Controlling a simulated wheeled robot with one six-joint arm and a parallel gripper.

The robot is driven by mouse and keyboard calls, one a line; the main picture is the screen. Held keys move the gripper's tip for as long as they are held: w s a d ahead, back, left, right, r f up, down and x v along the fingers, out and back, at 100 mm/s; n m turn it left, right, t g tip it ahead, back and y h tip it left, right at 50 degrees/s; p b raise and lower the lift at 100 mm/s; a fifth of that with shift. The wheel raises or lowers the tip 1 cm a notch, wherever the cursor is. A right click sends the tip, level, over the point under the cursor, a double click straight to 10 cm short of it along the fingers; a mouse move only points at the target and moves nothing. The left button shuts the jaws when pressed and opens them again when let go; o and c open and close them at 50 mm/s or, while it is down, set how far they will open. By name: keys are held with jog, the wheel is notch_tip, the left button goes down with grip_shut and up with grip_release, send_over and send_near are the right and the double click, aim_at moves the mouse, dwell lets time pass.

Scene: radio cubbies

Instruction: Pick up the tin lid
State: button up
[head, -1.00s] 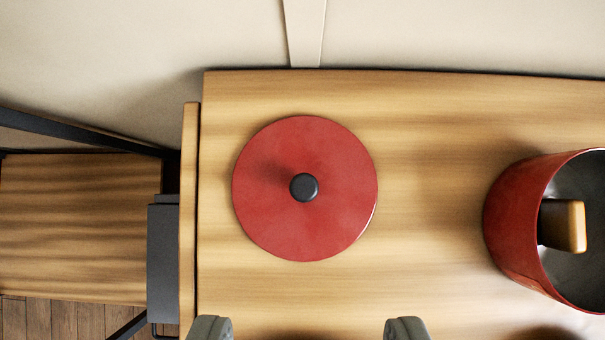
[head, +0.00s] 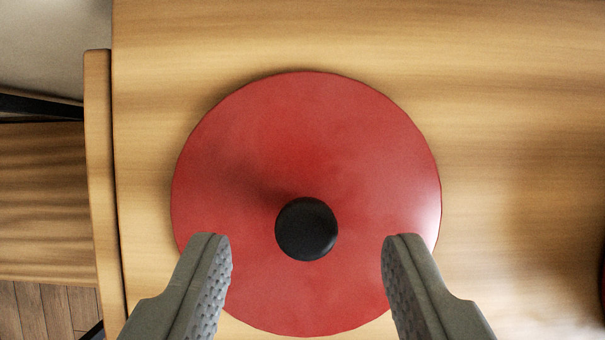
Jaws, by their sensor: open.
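The tin lid (head: 300,130) is a red disc with a round black knob (head: 306,229) at its middle. It lies flat on the wooden surface, in the centre of the head view. My gripper (head: 307,245) is open and empty, its two grey fingers apart over the lower part of the lid. The knob shows between the fingertips, with a gap on each side. I cannot tell how high the fingertips are above the lid. The fingers hide small parts of the lid's lower left and lower right.
The wooden top (head: 520,110) is clear around the lid. A raised wooden edge (head: 103,190) runs along its left side, with a lower wooden surface (head: 40,200) beyond. A sliver of a red object (head: 602,275) shows at the right border.

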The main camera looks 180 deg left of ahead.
aim_at(306, 175)
jog(key=shift+x, duration=1.15)
jog(key=shift+c, duration=0.5)
grip_shut()
jog(key=shift+r, duration=0.15)
